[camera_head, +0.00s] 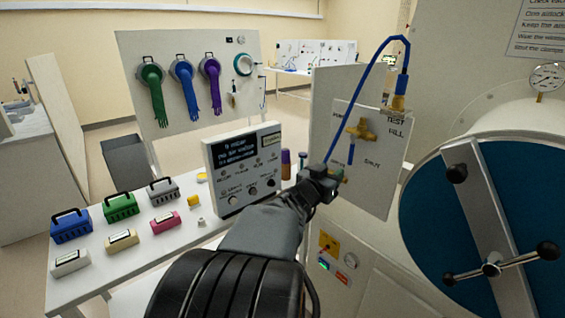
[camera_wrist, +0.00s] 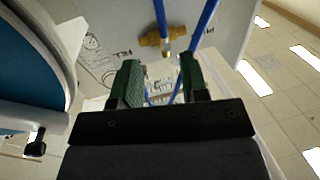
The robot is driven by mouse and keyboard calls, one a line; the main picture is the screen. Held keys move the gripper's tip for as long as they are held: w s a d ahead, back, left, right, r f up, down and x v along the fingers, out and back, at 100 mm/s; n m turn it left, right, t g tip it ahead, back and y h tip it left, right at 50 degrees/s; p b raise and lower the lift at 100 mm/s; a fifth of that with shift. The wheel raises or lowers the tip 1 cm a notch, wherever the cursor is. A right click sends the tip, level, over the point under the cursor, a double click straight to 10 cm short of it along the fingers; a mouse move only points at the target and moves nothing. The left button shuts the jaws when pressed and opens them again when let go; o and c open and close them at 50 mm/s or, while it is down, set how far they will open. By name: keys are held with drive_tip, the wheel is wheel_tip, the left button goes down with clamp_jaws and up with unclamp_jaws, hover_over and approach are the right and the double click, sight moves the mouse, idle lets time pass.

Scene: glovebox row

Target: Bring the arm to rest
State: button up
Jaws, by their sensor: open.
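My arm reaches forward from the bottom of the head view. My gripper (camera_head: 325,180) is in front of the lower left of a white valve panel. In the wrist view my gripper (camera_wrist: 161,78) has two green-padded fingers spread apart, with no object clearly held between them. A blue hose (camera_head: 362,75) arches from a brass fitting (camera_head: 397,103) at the panel's top down to beside my gripper. The hose also shows in the wrist view (camera_wrist: 204,25), near a brass valve (camera_wrist: 163,40). Whether the hose touches a finger I cannot tell.
A large round blue door (camera_head: 425,215) with a crossbar stands close on the right. A control box (camera_head: 243,165) stands left of my gripper on a white bench (camera_head: 120,275) with several coloured cases. Behind is a board (camera_head: 135,60) with hanging gloves.

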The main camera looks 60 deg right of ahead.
drive_tip(key=w+a+f+n+t+y, duration=0.4)
drive_tip(key=w+a+f+t+y, duration=0.15)
drive_tip(key=w, duration=0.25)
drive_tip(key=w+a+f+n+t+y, duration=0.35)
drive_tip(key=w+a+f+y, duration=0.2)
drive_tip(key=w+a, duration=0.2)
drive_tip(key=w+a+f+n+g+y, duration=0.1)
drive_tip(key=a+n+y, duration=0.2)
drive_tip(key=a, duration=1.2)
drive_tip(key=w+a+f+n+y, duration=0.1)
drive_tip(key=w+a+n+y, duration=0.1)
drive_tip(key=a+n, duration=0.8)
drive_tip(key=a+y, duration=0.1)
drive_tip(key=a, duration=0.5)
drive_tip(key=shift+w+f+g+y, duration=0.25)
drive_tip(key=shift+g+y, duration=0.05)
drive_tip(key=shift+g, duration=0.1)
